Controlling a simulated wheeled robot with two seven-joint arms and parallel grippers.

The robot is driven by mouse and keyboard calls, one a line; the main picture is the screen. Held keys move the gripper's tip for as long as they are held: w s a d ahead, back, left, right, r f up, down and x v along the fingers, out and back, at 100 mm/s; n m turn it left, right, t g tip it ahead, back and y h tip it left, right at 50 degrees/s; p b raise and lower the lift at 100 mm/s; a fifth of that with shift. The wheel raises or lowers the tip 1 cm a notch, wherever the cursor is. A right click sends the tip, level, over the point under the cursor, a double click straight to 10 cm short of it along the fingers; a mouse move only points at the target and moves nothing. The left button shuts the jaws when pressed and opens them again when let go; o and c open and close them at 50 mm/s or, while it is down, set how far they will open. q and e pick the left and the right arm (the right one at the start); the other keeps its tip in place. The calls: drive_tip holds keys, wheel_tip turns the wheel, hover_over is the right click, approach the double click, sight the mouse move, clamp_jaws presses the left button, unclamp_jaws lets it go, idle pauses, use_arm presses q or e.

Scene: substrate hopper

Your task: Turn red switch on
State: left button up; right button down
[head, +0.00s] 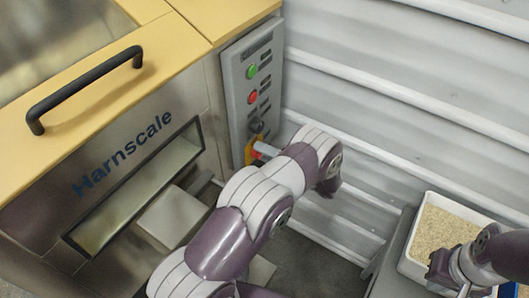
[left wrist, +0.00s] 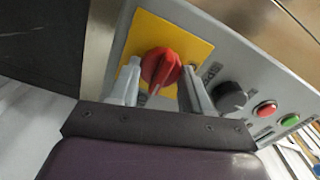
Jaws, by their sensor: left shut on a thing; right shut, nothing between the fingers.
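The red switch (left wrist: 160,66) is a rotary knob on a yellow square plate (left wrist: 188,38) on the grey control panel. In the head view the red switch (head: 256,153) shows low on the panel, partly covered by my left gripper (head: 264,150). In the left wrist view the two fingers of my left gripper (left wrist: 162,84) are on either side of the knob, shut on it. The knob's handle looks roughly in line with the fingers; its exact setting is hard to tell. My right gripper (head: 440,270) is shut and empty at the lower right.
The grey panel (head: 236,85) also carries a green button (head: 251,72), a red button (head: 252,97) and a black knob (head: 257,126). The Harnscale machine (head: 60,225) with a black handle (head: 85,85) stands left. A white bin (head: 408,262) of grain lies beside my right gripper.

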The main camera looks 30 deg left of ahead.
use_arm(q)
drive_tip(key=shift+m, duration=0.3)
drive_tip(key=o, duration=1.1)
drive_tip(key=shift+c, duration=0.2)
drive_tip(key=s+d+b, duration=0.1)
drive_tip(key=d, duration=1.1)
drive_tip(key=shift+d, duration=0.4)
drive_tip(key=shift+f, duration=0.1)
